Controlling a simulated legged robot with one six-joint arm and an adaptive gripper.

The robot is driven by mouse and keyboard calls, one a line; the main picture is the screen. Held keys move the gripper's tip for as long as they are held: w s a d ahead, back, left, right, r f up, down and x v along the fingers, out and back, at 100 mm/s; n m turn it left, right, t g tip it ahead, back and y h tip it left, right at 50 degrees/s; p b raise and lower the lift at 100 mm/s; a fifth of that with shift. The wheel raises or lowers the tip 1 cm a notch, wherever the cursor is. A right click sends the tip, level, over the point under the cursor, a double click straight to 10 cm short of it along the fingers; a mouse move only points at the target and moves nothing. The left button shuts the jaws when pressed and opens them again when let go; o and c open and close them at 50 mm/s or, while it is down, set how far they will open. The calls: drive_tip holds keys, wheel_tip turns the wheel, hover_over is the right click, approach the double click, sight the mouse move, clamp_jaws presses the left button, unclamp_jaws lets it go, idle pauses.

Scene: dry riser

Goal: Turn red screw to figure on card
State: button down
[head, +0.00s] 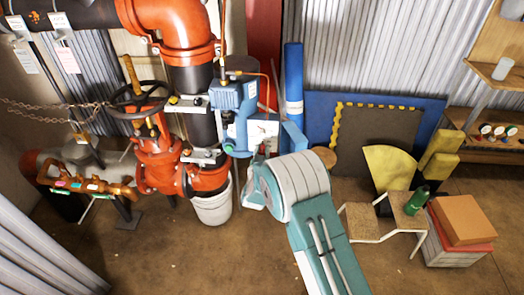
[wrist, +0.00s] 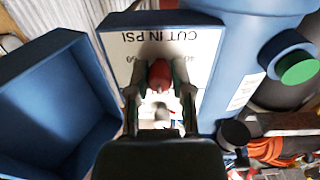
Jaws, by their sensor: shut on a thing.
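The red screw (wrist: 159,75) stands out from a white scale plate (wrist: 205,45) inside a blue housing in the wrist view. The plate reads "CUT IN PSI"; a few figures show at its left, partly hidden by my finger. My gripper (wrist: 160,88) has one finger on each side of the screw and is shut on it. In the head view the white plate (head: 264,130) shows beside the blue switch, with my wrist in front of it; the screw and fingertips are hidden there. Hanging white tags (head: 62,24) show at upper left, too small to read.
An open blue cover (wrist: 40,95) stands close on the left in the wrist view. A blue cylinder with a green cap (wrist: 298,68) is close on the right. Red pipework (head: 160,150), a handwheel and a white bucket (head: 212,206) stand left of my arm. Floor is clear in front.

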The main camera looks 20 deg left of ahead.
drive_tip(key=n, duration=0.5)
drive_tip(key=shift+n, duration=2.3)
drive_tip(key=c, duration=0.7)
unclamp_jaws()
drive_tip(key=shift+c, duration=0.2)
drive_tip(key=shift+o, duration=1.2)
drive_tip(key=shift+a, duration=0.25)
drive_tip(key=shift+d, duration=0.15)
